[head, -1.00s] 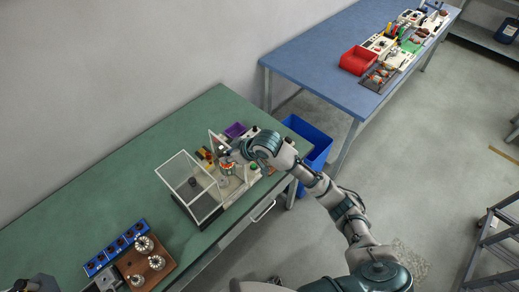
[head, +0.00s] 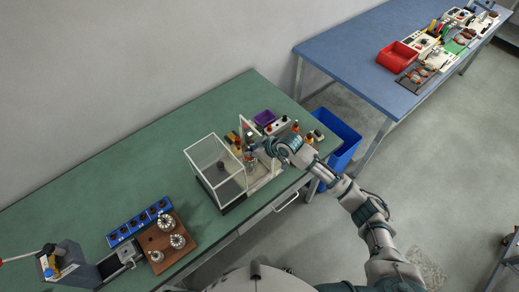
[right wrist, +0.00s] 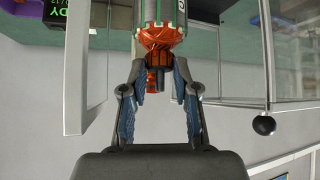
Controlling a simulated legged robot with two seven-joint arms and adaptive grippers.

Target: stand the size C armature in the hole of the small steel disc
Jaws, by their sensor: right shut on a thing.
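In the right wrist view my right gripper (right wrist: 158,72) is shut on the size C armature (right wrist: 162,36). The armature has orange windings, green stripes and a pale letter C near the top edge of the picture; its far end is cut off. In the head view the right gripper (head: 251,153) is beside the clear-walled box, and the armature is too small there to make out well. I cannot tell for certain which thing is the small steel disc; several silver toothed round pieces (head: 177,241) sit on a brown board. My left gripper is not in view.
The clear box (head: 207,150) stands on the green table (head: 110,180). A purple bin (head: 265,118) and small coloured parts lie behind the gripper. A row of blue holders (head: 138,225) adjoins the brown board (head: 146,240). A blue bin (head: 345,140) stands on the floor.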

